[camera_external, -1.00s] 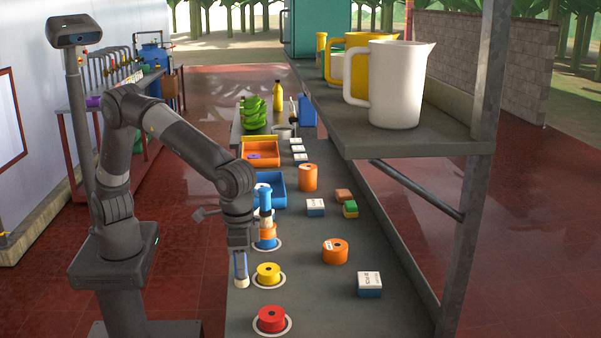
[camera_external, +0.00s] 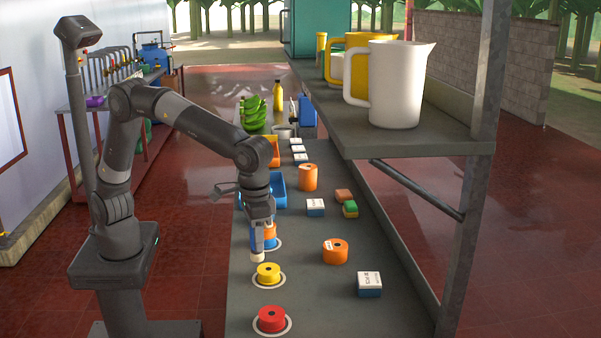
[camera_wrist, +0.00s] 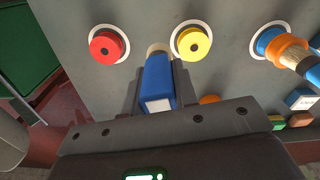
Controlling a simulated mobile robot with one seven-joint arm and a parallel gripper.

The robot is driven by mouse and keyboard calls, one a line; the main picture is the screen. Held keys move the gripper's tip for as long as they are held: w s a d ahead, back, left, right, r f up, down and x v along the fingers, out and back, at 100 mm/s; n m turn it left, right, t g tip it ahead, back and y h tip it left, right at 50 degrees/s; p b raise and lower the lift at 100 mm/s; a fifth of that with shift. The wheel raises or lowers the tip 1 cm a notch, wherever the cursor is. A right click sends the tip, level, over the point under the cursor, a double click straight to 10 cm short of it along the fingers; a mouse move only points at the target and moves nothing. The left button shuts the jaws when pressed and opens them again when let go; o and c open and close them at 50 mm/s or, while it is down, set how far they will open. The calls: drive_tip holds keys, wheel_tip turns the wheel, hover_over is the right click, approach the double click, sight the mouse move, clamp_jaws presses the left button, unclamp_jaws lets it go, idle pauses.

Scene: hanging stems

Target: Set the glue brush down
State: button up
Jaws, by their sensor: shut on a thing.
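The glue brush (camera_external: 256,245), as I take it, has a blue handle and a pale tip. My gripper (camera_external: 261,226) is shut on its blue handle and holds it tip down over the bench's left side, near the yellow spool. In the wrist view the blue handle (camera_wrist: 158,82) lies between the fingers of my gripper (camera_wrist: 157,88), its pale end toward the gap between the red and yellow spools. Whether the tip touches the bench I cannot tell.
On the grey bench (camera_external: 310,285), the yellow spool (camera_external: 268,274) and red spool (camera_external: 271,319) sit on white rings. A blue-and-orange stack (camera_wrist: 285,48) stands on another ring. An orange spool (camera_external: 335,251) and a white-and-blue box (camera_external: 369,284) lie to the right, with clear bench between.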

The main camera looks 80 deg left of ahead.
drive_tip(key=w+a+n, duration=0.3)
drive_tip(key=w+a, duration=0.2)
drive_tip(key=a, duration=0.8)
drive_tip(key=w+a+n, duration=0.3)
drive_tip(key=w+a, duration=0.2)
drive_tip(key=a, duration=0.7)
drive_tip(key=w+a+n, duration=0.3)
drive_tip(key=w+a, duration=0.3)
drive_tip(key=a, duration=0.7)
drive_tip(key=s+a+n, duration=0.3)
drive_tip(key=a, duration=1.3)
drive_tip(key=s+a+n, duration=0.3)
drive_tip(key=s+a, duration=0.1)
drive_tip(key=a, duration=1.1)
drive_tip(key=shift+s+a+f, duration=0.2)
drive_tip(key=shift+a+f, duration=1.6)
drive_tip(key=shift+a, duration=0.2)
drive_tip(key=shift+s+a+f, duration=0.15)
drive_tip(key=shift+a+f, duration=1.7)
drive_tip(key=shift+a, duration=0.15)
drive_tip(key=shift+s+a+f, duration=0.2)
drive_tip(key=shift+a+f, duration=1.6)
drive_tip(key=shift+a, duration=0.2)
drive_tip(key=shift+f, duration=0.1)
drive_tip(key=o, duration=1)
